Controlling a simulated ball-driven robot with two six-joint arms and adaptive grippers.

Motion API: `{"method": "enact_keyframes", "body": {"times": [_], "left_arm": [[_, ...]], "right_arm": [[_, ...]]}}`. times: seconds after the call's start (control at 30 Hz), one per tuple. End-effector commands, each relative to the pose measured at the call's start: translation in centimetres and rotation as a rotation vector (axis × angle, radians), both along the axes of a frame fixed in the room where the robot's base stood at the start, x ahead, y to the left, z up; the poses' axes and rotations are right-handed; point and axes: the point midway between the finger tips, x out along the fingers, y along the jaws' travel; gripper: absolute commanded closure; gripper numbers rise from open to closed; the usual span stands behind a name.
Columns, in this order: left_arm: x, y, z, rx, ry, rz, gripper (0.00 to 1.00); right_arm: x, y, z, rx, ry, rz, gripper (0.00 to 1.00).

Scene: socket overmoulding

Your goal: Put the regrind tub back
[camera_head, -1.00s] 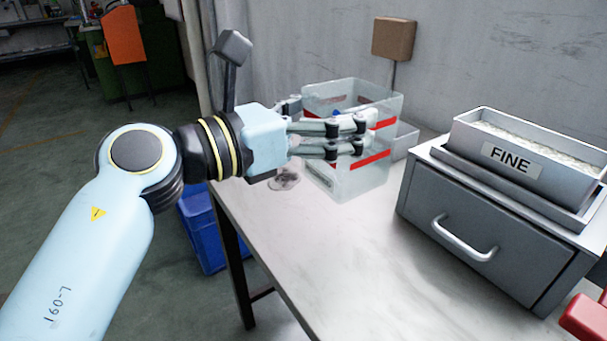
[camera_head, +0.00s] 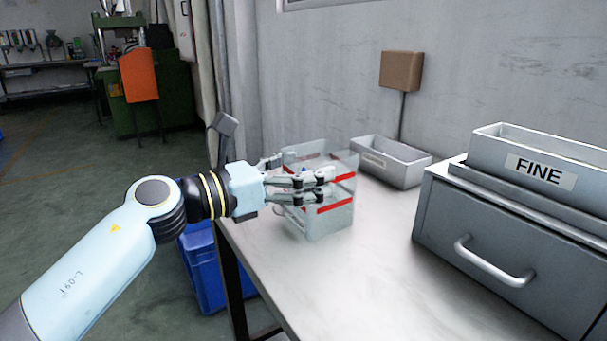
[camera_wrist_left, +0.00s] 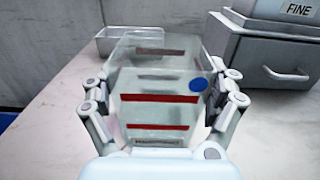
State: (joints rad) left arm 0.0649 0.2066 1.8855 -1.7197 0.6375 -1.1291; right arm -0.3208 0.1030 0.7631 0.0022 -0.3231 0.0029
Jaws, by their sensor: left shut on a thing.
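The regrind tub (camera_head: 327,222) is a clear, see-through box with red bands, at the left part of the table in the head view. My left gripper (camera_head: 328,184) is shut on it, with its fingers along the tub's sides. In the left wrist view the tub (camera_wrist_left: 155,84) stands between the two fingers (camera_wrist_left: 160,105), with a blue round spot at its right side. Whether its base touches the table cannot be told. My right gripper is out of view.
A grey open tray (camera_head: 398,168) stands behind the tub by the wall. A grey drawer cabinet (camera_head: 470,240) carries a bin labelled FINE (camera_head: 538,172) at the right. The table front (camera_head: 340,290) is clear. A blue crate (camera_head: 203,270) sits on the floor.

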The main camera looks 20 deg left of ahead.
Motion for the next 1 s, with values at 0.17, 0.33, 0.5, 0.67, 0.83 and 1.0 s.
{"method": "enact_keyframes", "body": {"times": [0.17,0.33,0.5,0.67,0.83,1.0], "left_arm": [[0.0,0.0,-0.2,0.0,0.0,0.0,0.7],[0.0,0.0,-0.2,0.0,0.0,0.0,0.0],[0.0,0.0,-0.2,0.0,0.0,0.0,0.0],[-0.3,0.2,0.1,0.002,0.001,0.0,0.0],[-2.8,2.1,-0.1,0.007,0.003,-0.002,0.0],[-6.1,4.7,-0.3,0.009,0.003,-0.003,0.0]], "right_arm": [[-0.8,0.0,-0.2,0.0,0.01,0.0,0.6],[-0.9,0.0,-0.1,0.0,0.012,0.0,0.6],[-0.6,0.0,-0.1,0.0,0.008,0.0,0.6],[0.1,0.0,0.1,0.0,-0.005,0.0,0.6],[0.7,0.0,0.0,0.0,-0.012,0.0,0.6],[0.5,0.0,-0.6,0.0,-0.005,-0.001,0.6]]}}
